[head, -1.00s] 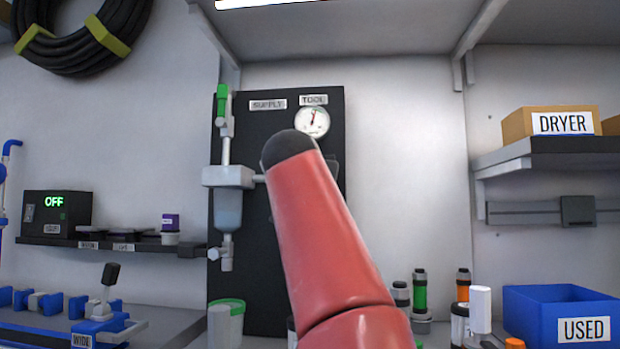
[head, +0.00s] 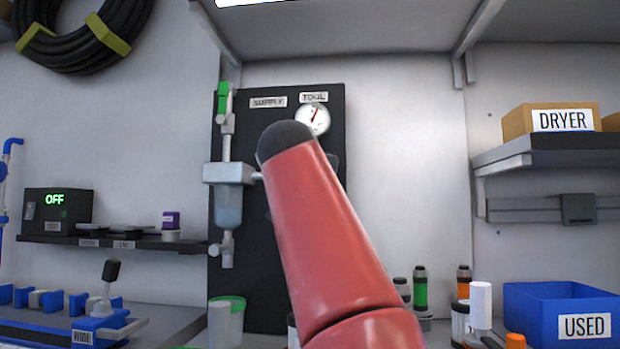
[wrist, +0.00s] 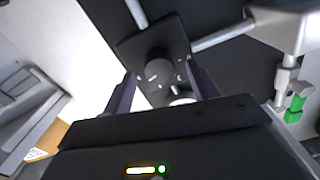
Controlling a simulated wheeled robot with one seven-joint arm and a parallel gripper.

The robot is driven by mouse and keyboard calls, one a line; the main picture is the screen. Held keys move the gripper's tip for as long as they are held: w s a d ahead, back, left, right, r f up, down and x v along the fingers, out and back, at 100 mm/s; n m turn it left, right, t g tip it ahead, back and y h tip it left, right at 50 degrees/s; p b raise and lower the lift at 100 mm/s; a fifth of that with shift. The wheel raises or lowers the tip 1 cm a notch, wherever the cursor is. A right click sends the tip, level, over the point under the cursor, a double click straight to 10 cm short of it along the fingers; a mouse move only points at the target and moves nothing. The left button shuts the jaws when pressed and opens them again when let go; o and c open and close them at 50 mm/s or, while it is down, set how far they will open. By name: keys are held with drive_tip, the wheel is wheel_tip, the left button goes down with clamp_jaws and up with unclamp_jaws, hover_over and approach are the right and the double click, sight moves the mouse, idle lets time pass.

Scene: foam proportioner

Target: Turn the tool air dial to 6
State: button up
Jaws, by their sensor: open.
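The tool air dial (wrist: 157,72) is a dark round knob on a dark square plate with small pale marks, seen in the wrist view. My gripper (wrist: 161,78) is open, with its two purple fingers on either side of the knob; I cannot tell whether they touch it. The number the knob points to is not readable. In the head view, a round white gauge (head: 313,119) with a red needle sits under the TOOL label (head: 314,97). My red arm hides the knob and my gripper there.
The black panel (head: 280,210) carries a SUPPLY label and a grey filter body (head: 229,174) with a green-handled valve (head: 223,102) left of my arm. A shelf with a DRYER box (head: 560,119) and a blue USED bin (head: 560,310) stand at right. Bare wall lies right of the panel.

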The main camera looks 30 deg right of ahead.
drive_tip(key=b+v, duration=0.1)
drive_tip(key=v, duration=0.4)
drive_tip(key=shift+s+a, duration=0.2)
drive_tip(key=shift+s, duration=0.05)
